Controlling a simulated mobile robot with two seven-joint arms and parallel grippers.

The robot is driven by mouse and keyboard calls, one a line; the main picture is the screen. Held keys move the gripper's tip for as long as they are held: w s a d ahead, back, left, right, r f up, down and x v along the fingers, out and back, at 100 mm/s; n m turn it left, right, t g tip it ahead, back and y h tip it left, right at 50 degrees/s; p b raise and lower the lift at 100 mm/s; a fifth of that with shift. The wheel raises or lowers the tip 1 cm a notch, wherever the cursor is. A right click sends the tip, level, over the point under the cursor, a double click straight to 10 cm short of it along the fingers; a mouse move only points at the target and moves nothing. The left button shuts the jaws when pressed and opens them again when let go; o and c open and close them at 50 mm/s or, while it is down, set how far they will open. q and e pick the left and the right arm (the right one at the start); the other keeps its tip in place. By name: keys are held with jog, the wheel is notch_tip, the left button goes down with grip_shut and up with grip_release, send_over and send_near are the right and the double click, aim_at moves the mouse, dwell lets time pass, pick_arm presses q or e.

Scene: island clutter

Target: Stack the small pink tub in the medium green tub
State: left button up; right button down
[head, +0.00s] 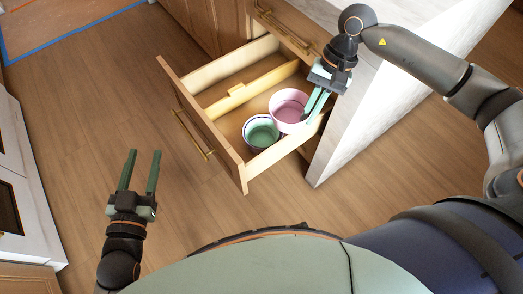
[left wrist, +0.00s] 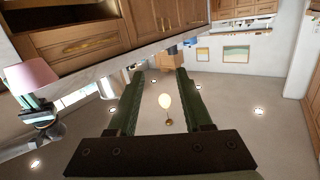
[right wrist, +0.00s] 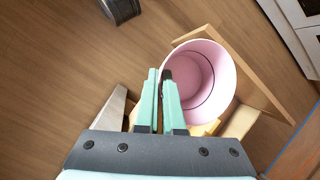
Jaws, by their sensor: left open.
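The pink tub (head: 289,121) is at the right side of the open drawer in the head view, its edge close to the green tub (head: 261,146). The green tub has a white rim and sits in the drawer's front corner. My right gripper (head: 312,108) is shut on the pink tub's rim; the tub also shows in the right wrist view (right wrist: 222,85) and, hanging below the gripper, in the left wrist view (left wrist: 30,74). The green tub is hidden in the right wrist view. My left gripper (head: 140,160) is open and empty, left of the drawer.
The drawer (head: 213,152) is pulled out from the wooden island, with a wooden divider (head: 240,92) across it. The white stone counter side (head: 345,130) stands right of the drawer. The floor (head: 90,110) around my left gripper is clear.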

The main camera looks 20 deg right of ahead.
pick_arm(q)
jog(key=s+d+r+m+t+h+b, duration=0.3)
jog(key=s+r+m+t+h+b, duration=0.55)
jog(key=b, duration=0.75)
pick_arm(e)
jog(key=w+d+f+m+t, duration=0.1)
jog(key=d+f+m+t, duration=0.3)
jog(key=f+m, duration=0.65)
pick_arm(q)
notch_tip(320, 180, down, 6)
jog(key=w+g+h+b, duration=0.2)
jog(key=g+b, duration=0.1)
jog(key=b, duration=0.3)
jog(key=shift+d+f+n, duration=0.15)
jog(key=shift+d+n, duration=0.25)
jog(key=shift+n, duration=0.05)
pick_arm(e)
jog(key=w+a+f+n, duration=0.1)
jog(key=w+a+f, duration=0.3)
jog(key=f, duration=0.3)
jog(key=w+a+f, duration=0.5)
jog(key=w+f, duration=0.1)
jog(key=f, duration=0.1)
jog(key=shift+a+n+y, duration=0.3)
jog(key=shift+n+y, duration=0.05)
jog(key=shift+y, duration=0.05)
jog(key=shift+f, duration=0.1)
